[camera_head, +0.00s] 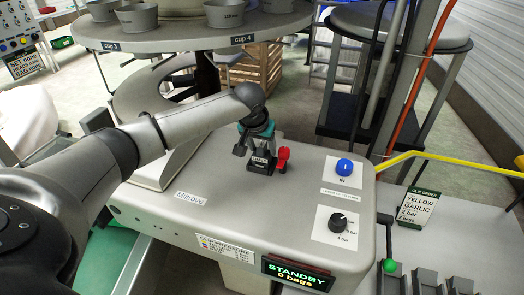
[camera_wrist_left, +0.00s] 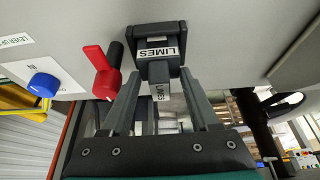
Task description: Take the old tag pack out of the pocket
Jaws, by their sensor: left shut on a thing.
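The black pocket (camera_head: 262,166) with a white LIMES label sits on top of the grey machine. In the left wrist view the pocket (camera_wrist_left: 150,33) is at top centre, with its label facing the camera. A tag pack (camera_wrist_left: 160,91), also marked LIMES, shows just below that label, between the fingers. My left gripper (camera_wrist_left: 160,80) is shut on this pack, its fingertips close to the pocket. In the head view my left gripper (camera_head: 256,146) is over the pocket and hides most of the pack. I cannot tell how much of the pack is inside the pocket. My right gripper is not in view.
A red lever (camera_head: 283,158) stands close beside the pocket; it also shows in the wrist view (camera_wrist_left: 102,72). A round table with cups (camera_head: 180,36) is behind. The display (camera_head: 297,273) reads STANDBY.

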